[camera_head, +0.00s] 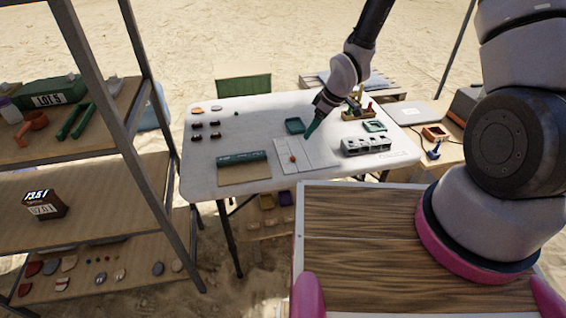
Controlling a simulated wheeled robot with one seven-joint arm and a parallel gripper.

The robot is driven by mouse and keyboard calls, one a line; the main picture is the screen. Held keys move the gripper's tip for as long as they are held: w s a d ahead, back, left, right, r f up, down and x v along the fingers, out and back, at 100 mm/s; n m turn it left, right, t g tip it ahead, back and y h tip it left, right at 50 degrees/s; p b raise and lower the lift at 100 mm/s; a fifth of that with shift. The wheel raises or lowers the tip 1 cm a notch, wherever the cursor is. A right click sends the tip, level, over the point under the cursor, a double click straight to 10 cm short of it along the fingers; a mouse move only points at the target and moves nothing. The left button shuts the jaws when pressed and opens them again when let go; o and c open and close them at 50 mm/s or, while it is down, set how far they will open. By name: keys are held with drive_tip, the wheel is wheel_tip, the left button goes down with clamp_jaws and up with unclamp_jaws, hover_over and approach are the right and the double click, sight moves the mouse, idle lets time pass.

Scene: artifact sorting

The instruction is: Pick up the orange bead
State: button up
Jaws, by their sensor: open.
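A small orange bead (293,159) lies on a pale flat panel (318,162) near the front middle of the white table (350,108). My gripper (311,128) comes down from the upper right, with its green fingers pointing down and left. It is open, above the table, a little above and right of the bead in the picture. It appears apart from the bead. The gap between the fingers is too small to make out. Nothing shows held.
A teal tray (295,126) and a grey multi-slot holder (366,146) stand near my gripper. A green-and-tan board (243,170) lies left of the panel. Several dark small pieces sit at the table's left. A metal-framed shelf (85,90) stands at left.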

wheel_tip(320, 180, down, 2)
drive_tip(key=s+a, duration=0.1)
drive_tip(key=a, duration=0.1)
hover_over(295, 159)
drive_tip(key=d, duration=0.2)
drive_tip(key=shift+n, duration=0.3)
drive_tip(key=f, duration=0.4)
drive_tip(key=shift+s+a+f, duration=0.1)
drive_tip(key=shift+s+f, duration=0.2)
drive_tip(key=shift+s, duration=0.05)
drive_tip(key=shift+x, duration=2.75)
drive_tip(key=shift+c, duration=0.3)
clamp_jaws()
